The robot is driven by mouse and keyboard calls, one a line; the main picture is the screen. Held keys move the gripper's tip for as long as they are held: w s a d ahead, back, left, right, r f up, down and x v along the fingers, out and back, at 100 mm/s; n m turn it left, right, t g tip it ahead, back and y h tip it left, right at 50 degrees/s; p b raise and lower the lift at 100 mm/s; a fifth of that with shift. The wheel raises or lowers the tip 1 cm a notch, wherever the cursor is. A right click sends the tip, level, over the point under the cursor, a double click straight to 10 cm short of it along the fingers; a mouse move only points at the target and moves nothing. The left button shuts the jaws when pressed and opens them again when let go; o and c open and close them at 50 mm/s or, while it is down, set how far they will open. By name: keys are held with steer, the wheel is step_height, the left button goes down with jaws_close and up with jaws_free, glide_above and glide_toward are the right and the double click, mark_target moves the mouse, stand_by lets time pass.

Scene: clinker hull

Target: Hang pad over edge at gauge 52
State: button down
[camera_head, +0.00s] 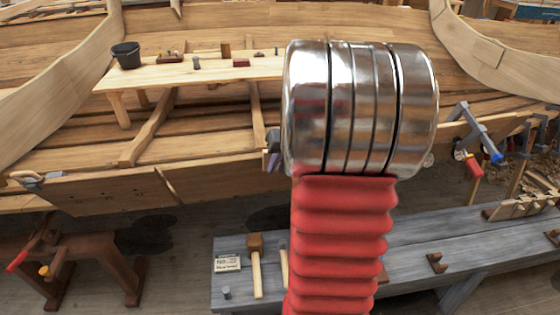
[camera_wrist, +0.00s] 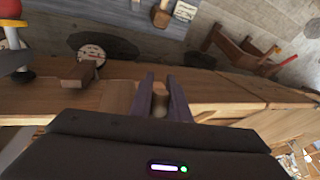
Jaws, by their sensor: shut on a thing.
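My gripper (camera_wrist: 163,82) shows in the wrist view as two dark purple fingers over the edge of a wooden plank. They are shut on a small tan thing (camera_wrist: 160,104), mostly hidden between them; I cannot tell its full shape or whether it touches the plank. A round white dial gauge (camera_wrist: 92,52) is to the left of the fingers, beside a brown wooden block; its reading is too small to make out. The hull plank edge (camera_head: 110,192) runs along the front of the hull.
A grey bench (camera_head: 415,243) stands below the hull, with a mallet (camera_head: 256,265) and a label card (camera_head: 227,264). A plank shelf (camera_head: 180,73) inside the hull carries a black bucket (camera_head: 126,54). A clamp (camera_head: 475,135) sits at the right. A sawhorse (camera_head: 75,250) is at lower left.

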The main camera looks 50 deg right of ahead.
steer(key=shift+w+d+f, duration=0.2)
steer(key=shift+w+f, duration=0.05)
steer(key=shift+f, duration=0.55)
steer(key=shift+w+d+f, duration=0.15)
steer(key=shift+w+f, duration=0.05)
steer(key=shift+f, duration=0.55)
steer(key=shift+f, duration=0.2)
steer(key=c, duration=1.6)
jaws_free()
steer(key=shift+w, duration=0.1)
steer(key=v, duration=1.3)
steer(key=shift+d+r, duration=0.1)
steer(key=shift+r, duration=0.15)
